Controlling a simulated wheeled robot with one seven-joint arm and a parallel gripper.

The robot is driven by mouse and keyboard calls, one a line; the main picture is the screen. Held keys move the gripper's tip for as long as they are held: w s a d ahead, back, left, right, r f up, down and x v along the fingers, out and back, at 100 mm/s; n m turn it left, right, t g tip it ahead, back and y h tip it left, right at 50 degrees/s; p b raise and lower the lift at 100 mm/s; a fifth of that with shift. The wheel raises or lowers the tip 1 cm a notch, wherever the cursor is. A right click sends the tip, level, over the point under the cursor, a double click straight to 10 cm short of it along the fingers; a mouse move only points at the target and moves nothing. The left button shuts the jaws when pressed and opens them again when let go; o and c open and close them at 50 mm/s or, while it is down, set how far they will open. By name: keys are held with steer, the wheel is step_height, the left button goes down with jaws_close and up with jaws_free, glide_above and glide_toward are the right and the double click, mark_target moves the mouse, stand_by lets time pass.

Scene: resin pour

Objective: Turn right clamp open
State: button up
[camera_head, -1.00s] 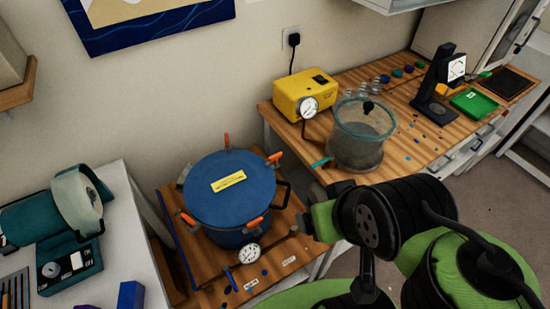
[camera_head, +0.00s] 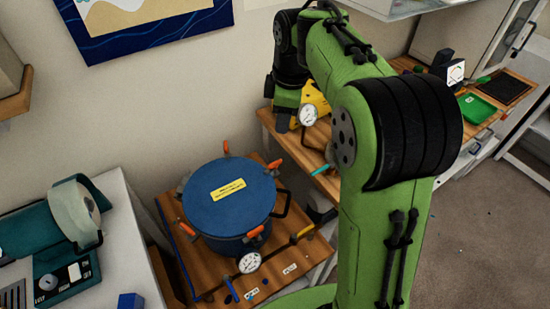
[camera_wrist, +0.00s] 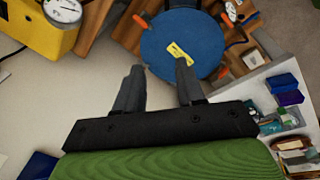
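A round blue pot lid (camera_head: 228,194) with a yellow label sits on the pot; the lid also shows in the wrist view (camera_wrist: 180,57). Orange-handled clamps stand around its rim. On its right side in the head view are a back right clamp (camera_head: 274,166) and a front right clamp (camera_head: 255,232); their locked state is too small to tell. My gripper (camera_wrist: 157,76) is open and empty in the wrist view. Its fingers point toward the lid and overlap its edge in the picture, with no contact visible. In the head view my arm hides part of the bench.
A pressure gauge (camera_head: 249,262) is at the pot's front. A yellow pump box (camera_head: 316,100) with a gauge is partly hidden behind my arm. A white table (camera_head: 118,225) with teal equipment stands at left. A green tray (camera_head: 477,108) lies at far right.

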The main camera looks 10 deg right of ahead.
steer(key=w+f+n+g, duration=0.2)
steer(key=w+f+n, duration=0.5)
steer(key=w+f, duration=0.45)
steer(key=b, duration=0.2)
glide_toward(275, 162)
steer(key=shift+n+h, duration=0.3)
steer(key=f, duration=0.8)
steer(key=shift+a+f, duration=0.25)
steer(key=shift+f, duration=0.15)
jaws_close()
